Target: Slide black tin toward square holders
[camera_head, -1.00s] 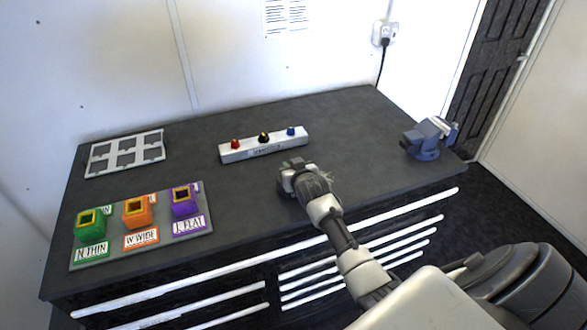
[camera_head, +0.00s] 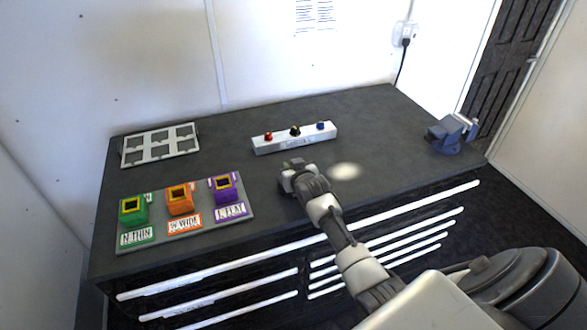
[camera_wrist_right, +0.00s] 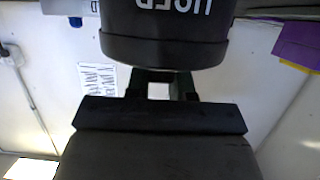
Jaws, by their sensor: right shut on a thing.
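The black tin (camera_wrist_right: 165,35) fills the top middle of the right wrist view, with pale lettering on its side. My right gripper (camera_wrist_right: 162,82) is shut on the tin, its fingers partly hidden behind the tin's edge. In the head view my right gripper (camera_head: 293,174) is low over the bench, and I cannot clearly separate the tin from it there. To its left are square holders: purple (camera_head: 225,190), orange (camera_head: 180,201) and green (camera_head: 133,210), with yellow-rimmed square openings. The purple holder is nearest, with bare bench between. My left gripper is not in view.
The holders stand on a grey labelled board (camera_head: 247,211). A white bar with red, black and blue knobs (camera_head: 294,139) lies behind my right gripper. A grey grid frame (camera_head: 160,146) is at back left, a blue vise (camera_head: 450,134) at the right. The bench centre is clear.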

